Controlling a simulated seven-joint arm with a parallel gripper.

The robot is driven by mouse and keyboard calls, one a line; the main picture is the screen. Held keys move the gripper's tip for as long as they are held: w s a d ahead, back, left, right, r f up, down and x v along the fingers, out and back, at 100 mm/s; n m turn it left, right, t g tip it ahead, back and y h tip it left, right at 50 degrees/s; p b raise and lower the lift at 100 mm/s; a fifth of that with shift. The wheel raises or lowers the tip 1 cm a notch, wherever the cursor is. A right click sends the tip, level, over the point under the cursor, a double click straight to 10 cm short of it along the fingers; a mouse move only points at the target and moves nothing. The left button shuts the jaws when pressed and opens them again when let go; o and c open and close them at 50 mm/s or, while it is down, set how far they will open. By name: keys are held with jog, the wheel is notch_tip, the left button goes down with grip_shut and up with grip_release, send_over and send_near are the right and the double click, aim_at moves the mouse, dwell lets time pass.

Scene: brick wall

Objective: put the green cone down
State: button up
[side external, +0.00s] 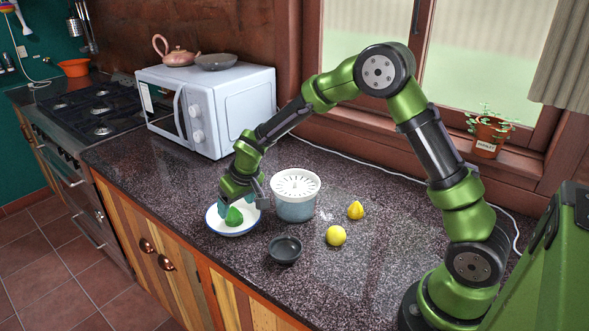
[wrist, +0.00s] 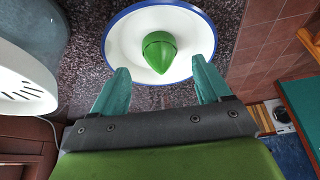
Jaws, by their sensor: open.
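The green cone (wrist: 159,54) lies on a white plate with a blue rim (wrist: 112,45), near the plate's middle in the wrist view. In the side external view the green cone (side external: 234,216) shows on the plate (side external: 217,228) near the counter's front edge. My gripper (wrist: 160,78) is open, its two teal fingers apart and empty. The fingertips are at the plate's near side, with the cone just beyond them in the wrist view. In the side external view my gripper (side external: 236,203) is right above the plate and partly hides it.
A white-topped juicer (side external: 296,195) stands just right of the plate. A dark bowl (side external: 285,250), a lemon (side external: 336,236) and a yellow piece (side external: 355,210) are on the counter. A white microwave (side external: 210,108) stands behind.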

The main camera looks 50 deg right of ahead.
jog(key=s+r+m+t, duration=0.1)
jog(key=s+r, duration=1.3)
jog(key=r, duration=0.3)
jog(key=s+r+m+t+y, duration=0.1)
jog(key=s+r+y, duration=0.1)
jog(key=s, duration=1.2)
jog(key=shift+s+a+m+t, duration=0.2)
jog(key=shift+a+m+t, duration=0.1)
